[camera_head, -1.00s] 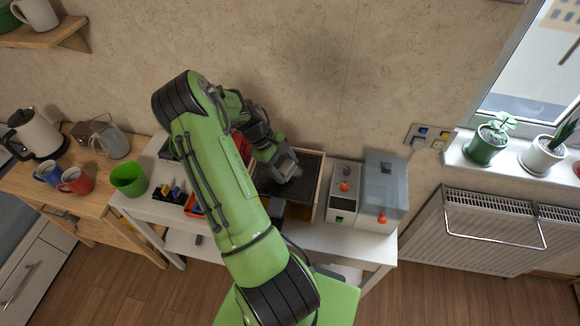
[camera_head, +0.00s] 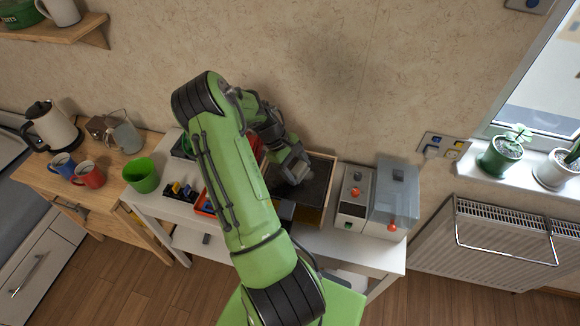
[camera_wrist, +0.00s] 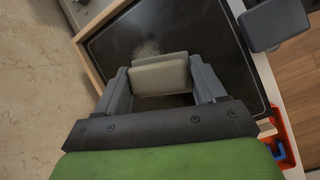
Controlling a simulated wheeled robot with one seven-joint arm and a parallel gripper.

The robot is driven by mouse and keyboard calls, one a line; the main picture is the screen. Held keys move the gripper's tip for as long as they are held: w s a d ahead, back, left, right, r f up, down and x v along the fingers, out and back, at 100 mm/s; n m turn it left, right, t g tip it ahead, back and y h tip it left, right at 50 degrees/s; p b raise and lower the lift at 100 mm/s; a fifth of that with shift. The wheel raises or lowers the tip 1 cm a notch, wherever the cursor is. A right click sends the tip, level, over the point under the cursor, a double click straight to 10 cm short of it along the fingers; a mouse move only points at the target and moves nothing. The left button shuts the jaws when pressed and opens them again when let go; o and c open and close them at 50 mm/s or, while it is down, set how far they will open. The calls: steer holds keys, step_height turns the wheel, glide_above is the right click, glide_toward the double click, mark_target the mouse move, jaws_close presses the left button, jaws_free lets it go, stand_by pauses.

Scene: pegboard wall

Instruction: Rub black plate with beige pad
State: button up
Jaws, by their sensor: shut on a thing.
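The black plate (camera_head: 318,186) lies in a shallow wooden frame on the white table. It also shows in the wrist view (camera_wrist: 210,35), with a pale smudge on its surface just beyond the pad. The beige pad (camera_wrist: 160,76) sits between the fingers of my gripper (camera_wrist: 163,88), which is shut on it. In the head view my gripper (camera_head: 297,172) is over the plate's left part, and the pad is hidden there. I cannot tell for sure whether the pad touches the plate.
A grey box with a red knob (camera_head: 355,192) and a translucent grey box (camera_head: 396,195) stand right of the frame. A green cup (camera_head: 142,176) is at the table's left. A dark grey block (camera_wrist: 273,24) shows beside the frame. The wall is close behind.

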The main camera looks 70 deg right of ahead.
steer(key=s, duration=0.4)
steer(key=shift+s+d, duration=0.2)
steer(key=shift+d, duration=0.05)
steer(key=shift+s+r, duration=0.1)
steer(key=shift+r, duration=0.05)
steer(key=shift+w+a+f, duration=0.1)
steer(key=shift+w, duration=0.9)
steer(key=shift+w+a+f, duration=0.1)
steer(key=shift+w, duration=0.9)
steer(key=shift+w+a+r+p, duration=0.1)
steer(key=shift+w+a+p, duration=0.05)
steer(key=shift+w, duration=0.85)
steer(key=shift+w+a+p, duration=0.15)
steer(key=shift+w, duration=0.85)
steer(key=shift+s, duration=0.1)
steer(key=shift+r, duration=0.1)
steer(key=shift+r+p, duration=2.25)
steer(key=shift+r, duration=0.7)
